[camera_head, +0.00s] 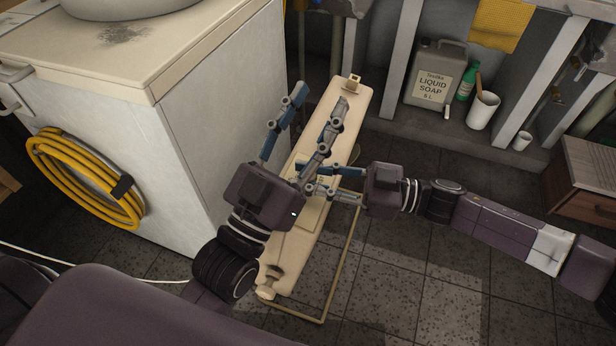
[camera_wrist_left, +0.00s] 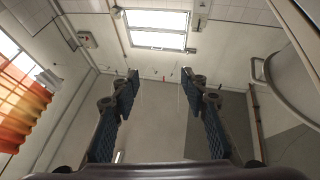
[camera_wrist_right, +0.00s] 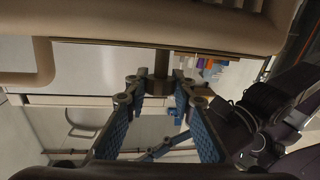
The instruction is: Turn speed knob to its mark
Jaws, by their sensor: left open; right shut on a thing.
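A long cream machine (camera_head: 284,258) with a thin metal frame stands in the middle of the head view. Its cream body also fills the top of the right wrist view (camera_wrist_right: 200,28). A short grey-brown stem (camera_wrist_right: 162,64), which looks like the speed knob, comes down from that body. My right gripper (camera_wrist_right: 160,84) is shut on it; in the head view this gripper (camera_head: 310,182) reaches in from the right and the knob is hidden. No mark on the knob can be made out. My left gripper (camera_head: 317,100) is open and empty above the machine.
A white cabinet (camera_head: 190,120) with a coiled yellow hose (camera_head: 85,185) stands to the left. A soap can (camera_head: 436,75), a green bottle (camera_head: 467,82) and a white mug (camera_head: 483,110) stand under the bench. The tiled floor (camera_head: 430,270) at lower right is clear.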

